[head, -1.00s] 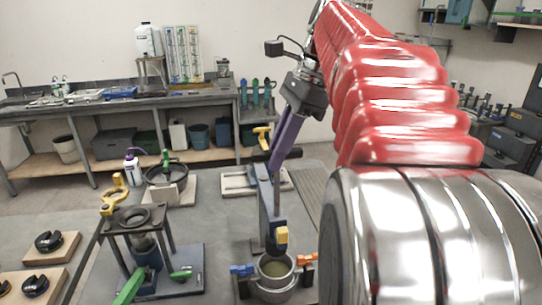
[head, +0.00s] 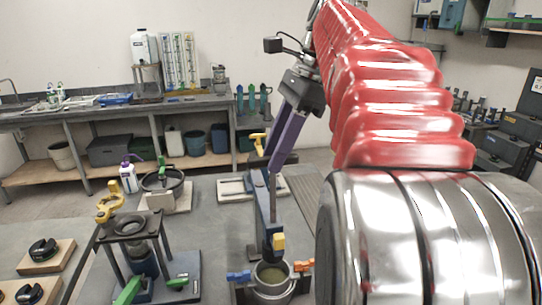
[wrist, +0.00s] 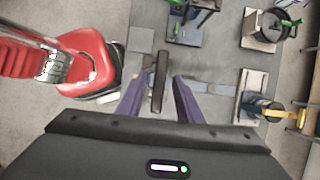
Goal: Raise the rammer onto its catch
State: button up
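The rammer stands upright as a slim blue-grey column (head: 264,208) with a yellow block (head: 279,241) low on it, above a round metal mould (head: 271,276). A dark handle bar shows in the wrist view (wrist: 160,80). My gripper (head: 274,163) is at the top of the column, with its purple fingers pointing down. In the wrist view my gripper (wrist: 160,88) is open, one finger on each side of the dark bar, with gaps showing. The catch cannot be made out.
A blue clamp (head: 238,276) and an orange clamp (head: 304,265) flank the mould. A black stand with a green lever (head: 128,290) is to the left. A pan (head: 162,181) and a plate with a yellow lever (head: 234,187) are behind. Bare tabletop lies between them.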

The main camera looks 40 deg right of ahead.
jog(key=shift+s+d+r, duration=0.3)
jog(key=shift+d+r, duration=0.3)
jog(key=shift+r, duration=0.1)
jog(key=s+d, duration=0.4)
jog(key=d, duration=0.6)
jog(key=shift+s, duration=0.4)
jog(key=shift+f, duration=0.1)
